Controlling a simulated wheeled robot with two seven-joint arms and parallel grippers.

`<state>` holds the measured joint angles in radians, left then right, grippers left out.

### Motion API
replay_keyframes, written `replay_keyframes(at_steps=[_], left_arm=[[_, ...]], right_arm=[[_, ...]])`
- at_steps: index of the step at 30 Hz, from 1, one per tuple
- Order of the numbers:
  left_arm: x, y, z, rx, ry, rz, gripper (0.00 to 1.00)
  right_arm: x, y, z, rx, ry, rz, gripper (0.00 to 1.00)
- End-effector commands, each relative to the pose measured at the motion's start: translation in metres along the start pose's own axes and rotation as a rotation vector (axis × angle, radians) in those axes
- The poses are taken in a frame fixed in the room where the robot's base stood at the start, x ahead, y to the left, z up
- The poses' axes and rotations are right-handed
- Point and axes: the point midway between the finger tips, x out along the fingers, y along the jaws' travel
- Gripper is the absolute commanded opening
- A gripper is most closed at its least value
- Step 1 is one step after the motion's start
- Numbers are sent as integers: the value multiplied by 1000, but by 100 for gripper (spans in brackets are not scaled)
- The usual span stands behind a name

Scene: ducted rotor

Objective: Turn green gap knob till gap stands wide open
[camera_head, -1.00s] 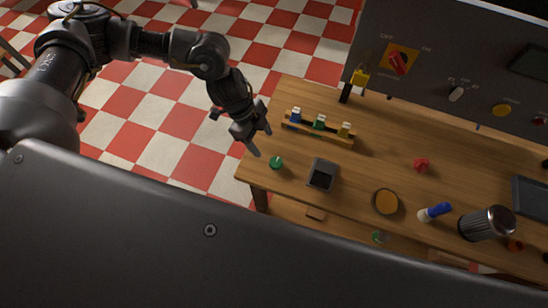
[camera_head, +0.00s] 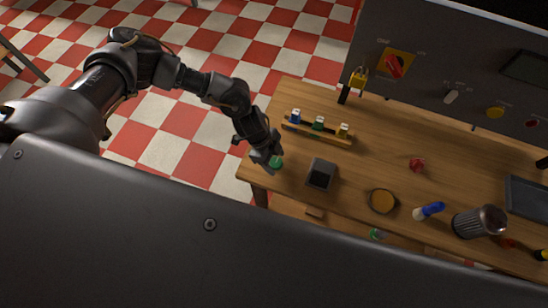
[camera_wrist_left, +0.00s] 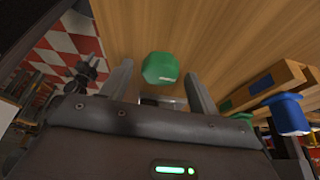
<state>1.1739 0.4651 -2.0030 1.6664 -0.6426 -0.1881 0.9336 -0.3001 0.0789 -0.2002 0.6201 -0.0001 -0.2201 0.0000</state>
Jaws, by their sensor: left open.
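The green knob (camera_head: 279,163) is at the left end of the wooden bench, partly hidden by my left gripper (camera_head: 268,160) in the head view. In the left wrist view the green knob (camera_wrist_left: 160,68) shows between the two spread fingers of my left gripper (camera_wrist_left: 162,82). The gripper is open, and a strip of wood shows between each finger and the knob. I cannot tell whether either finger touches it. Which part is the gap is not clear to me. My right gripper is not in view.
A small grey box (camera_head: 321,174) stands right of the knob. A wooden rack (camera_head: 318,130) with blue, green and yellow pieces lies behind. A red knob (camera_head: 416,165), an amber disc (camera_head: 382,201) and a metal cup (camera_head: 479,221) are farther right. A grey panel (camera_head: 440,60) stands at the back.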

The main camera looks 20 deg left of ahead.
Motion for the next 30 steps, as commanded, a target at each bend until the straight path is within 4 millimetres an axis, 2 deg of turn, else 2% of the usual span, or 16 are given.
replay_keyframes(at_steps=[2,12,23,30], left_arm=[[0,0,0,0,0,0,61],[0,0,0,-1,0,0,18],[1,-1,1,51,1,22,16],[3,-2,1,202,2,84,16]], right_arm=[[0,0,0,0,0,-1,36],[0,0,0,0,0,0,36],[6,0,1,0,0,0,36],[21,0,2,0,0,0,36]])
